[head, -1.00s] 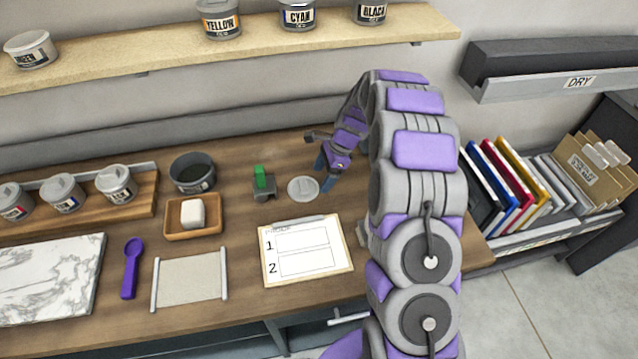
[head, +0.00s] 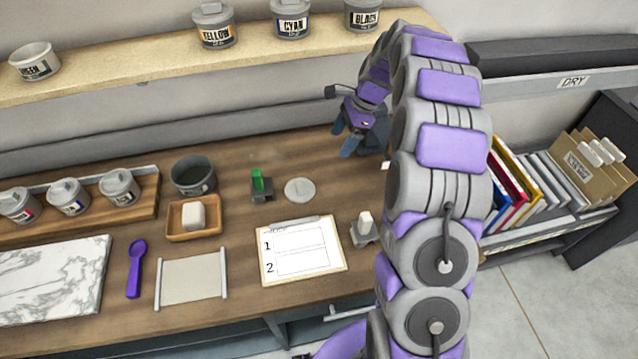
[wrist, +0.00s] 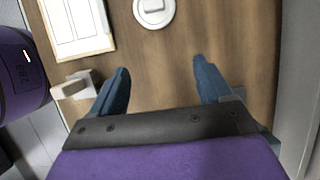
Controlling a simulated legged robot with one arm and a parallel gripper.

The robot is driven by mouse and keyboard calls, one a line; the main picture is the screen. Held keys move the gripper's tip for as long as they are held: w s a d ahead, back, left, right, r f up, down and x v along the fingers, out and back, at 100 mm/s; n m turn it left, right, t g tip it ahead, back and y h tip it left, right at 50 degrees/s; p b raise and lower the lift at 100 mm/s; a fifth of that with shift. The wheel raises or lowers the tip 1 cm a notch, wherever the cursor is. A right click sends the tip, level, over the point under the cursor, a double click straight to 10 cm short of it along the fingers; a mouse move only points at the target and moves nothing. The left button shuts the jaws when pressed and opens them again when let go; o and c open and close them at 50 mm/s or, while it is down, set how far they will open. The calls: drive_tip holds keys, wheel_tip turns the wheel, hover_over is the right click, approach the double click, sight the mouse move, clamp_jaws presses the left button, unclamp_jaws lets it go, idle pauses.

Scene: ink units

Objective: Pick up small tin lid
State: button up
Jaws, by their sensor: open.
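The small tin lid (head: 299,189) is a round, pale grey disc lying flat on the wooden bench, between the green-handled stamp and my arm. In the wrist view the lid (wrist: 154,11) shows at the top edge, partly cut off, with a raised round middle and a bar across it. My gripper (head: 347,146) is open and empty, above the bench, to the right of the lid and farther back. In the wrist view its two blue fingers (wrist: 162,80) are spread wide, with bare wood between them and the lid beyond their tips.
A green-handled stamp (head: 261,186) stands just left of the lid. A clipboard (head: 336,262) lies in front of it, and a white-topped block (head: 364,228) stands right of that. A dark round tin (head: 193,178) is farther left. A shelf (head: 150,73) with ink tins runs above.

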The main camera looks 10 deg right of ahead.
approach(302, 185)
drive_tip(key=b+x, duration=0.2)
drive_tip(key=shift+s+a+f+b, duration=0.15)
drive_tip(key=shift+f+b, duration=0.15)
drive_tip(key=shift+f, duration=0.1)
drive_tip(key=shift+a+f, duration=0.3)
drive_tip(key=shift+f, duration=0.2)
drive_tip(key=x, duration=0.1)
drive_tip(key=b+x, duration=0.1)
drive_tip(key=x, duration=0.2)
drive_tip(key=shift+w+d+f+b, duration=0.15)
drive_tip(key=shift+w+f+b, duration=0.05)
drive_tip(key=shift+f+b, duration=0.25)
drive_tip(key=shift+a, duration=0.25)
drive_tip(key=shift+c, duration=0.2)
drive_tip(key=shift+d+r, duration=0.1)
drive_tip(key=c, duration=0.5)
drive_tip(key=shift+c, duration=0.2)
